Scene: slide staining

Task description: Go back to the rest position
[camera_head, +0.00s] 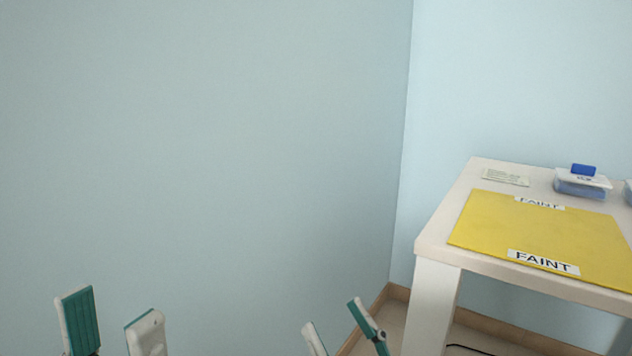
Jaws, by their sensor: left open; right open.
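My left gripper (112,325) shows at the bottom left edge. Its two fingers, with teal pads, stand apart with nothing between them. My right gripper (338,325) shows at the bottom middle. Its fingers are apart and empty too, tilted to the left. Both grippers point up in the picture, in front of the bare wall and clear of the table. The rest of both arms is out of view.
A white table (436,248) stands at the right. On it lie a yellow mat (535,236) labelled FAINT, a small printed card (506,177) and a clear box with a blue top (582,184). Another item is cut off at the right edge. The wall (200,150) fills the left.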

